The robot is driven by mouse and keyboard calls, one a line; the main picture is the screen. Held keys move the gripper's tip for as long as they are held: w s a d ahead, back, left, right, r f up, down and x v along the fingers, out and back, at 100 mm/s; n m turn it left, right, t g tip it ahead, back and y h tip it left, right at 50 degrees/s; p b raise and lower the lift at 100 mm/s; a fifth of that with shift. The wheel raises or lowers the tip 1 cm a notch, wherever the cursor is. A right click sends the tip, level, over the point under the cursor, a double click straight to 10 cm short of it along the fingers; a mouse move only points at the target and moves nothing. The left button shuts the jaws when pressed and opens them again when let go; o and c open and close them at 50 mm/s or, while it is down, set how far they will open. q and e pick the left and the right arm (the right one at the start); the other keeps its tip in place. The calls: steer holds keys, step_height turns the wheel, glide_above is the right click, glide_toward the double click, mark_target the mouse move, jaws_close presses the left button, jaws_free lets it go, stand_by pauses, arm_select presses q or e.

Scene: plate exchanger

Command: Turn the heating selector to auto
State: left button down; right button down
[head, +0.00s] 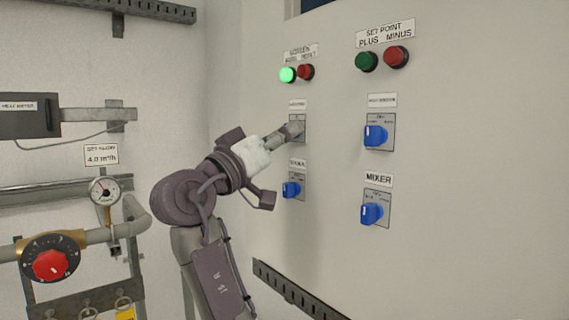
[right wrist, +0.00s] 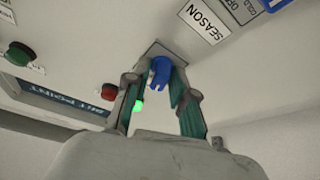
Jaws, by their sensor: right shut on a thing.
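The heating selector is the upper-left selector on the wall panel; its grey plate (head: 298,119) shows behind my gripper in the head view. Its blue knob (right wrist: 160,72) shows in the right wrist view. My right gripper (head: 291,131) reaches it from the lower left, with its fingers on either side of the knob. In the right wrist view the gripper (right wrist: 160,88) is shut on the knob. The knob is hidden by the fingers in the head view, so its pointing direction cannot be told. My left gripper is not in view.
The season selector (head: 291,189) sits just below, close to my wrist. Two more blue selectors (head: 375,135) and the mixer one (head: 371,213) are to the right. A lit green lamp (head: 287,74) and red button (head: 306,72) are above. A gauge (head: 104,191) and pipes stand at left.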

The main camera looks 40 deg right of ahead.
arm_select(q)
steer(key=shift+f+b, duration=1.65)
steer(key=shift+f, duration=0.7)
arm_select(e)
steer(key=shift+w+r+m+g+y, duration=0.15)
steer(key=shift+m+g, duration=1.4)
steer(key=shift+m, duration=1.55)
steer(key=shift+f+m+g+y, duration=0.1)
steer(key=shift+m+g, duration=1.5)
steer(key=shift+m, duration=1.5)
steer(key=shift+w+r+m+g+y, duration=0.15)
steer(key=shift+m+g, duration=1.4)
steer(key=shift+m, duration=1.55)
steer(key=shift+f, duration=0.1)
steer(key=c, duration=1.1)
jaws_free()
steer(key=shift+c, duration=0.2)
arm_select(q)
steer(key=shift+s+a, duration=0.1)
arm_select(e)
steer(key=shift+a, duration=0.1)
